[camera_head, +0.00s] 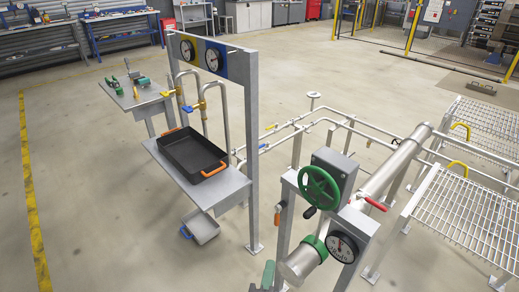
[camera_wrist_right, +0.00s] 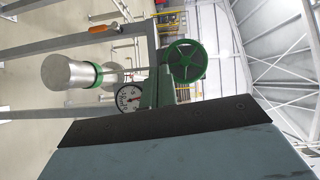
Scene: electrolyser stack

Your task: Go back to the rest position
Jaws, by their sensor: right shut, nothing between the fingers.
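My right gripper (camera_head: 267,276) shows only as a small grey-green piece at the bottom edge of the head view, just left of the silver pipe end. In the right wrist view a large grey-teal part of it with a dark edge (camera_wrist_right: 160,125) fills the lower part of the picture. It is shut and holds nothing. It appears apart from the pipe end (camera_wrist_right: 68,72), the gauge (camera_wrist_right: 129,98) and the green handwheel (camera_wrist_right: 187,60), which show beyond it. My left gripper is in neither view.
The stand with the green handwheel (camera_head: 319,187), gauge (camera_head: 342,248) and silver pipe (camera_head: 298,268) is close by. A black tray (camera_head: 180,148) with orange handles sits on a shelf to the left. Wire-mesh racks (camera_head: 465,215) stand at right. Floor at lower left is clear.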

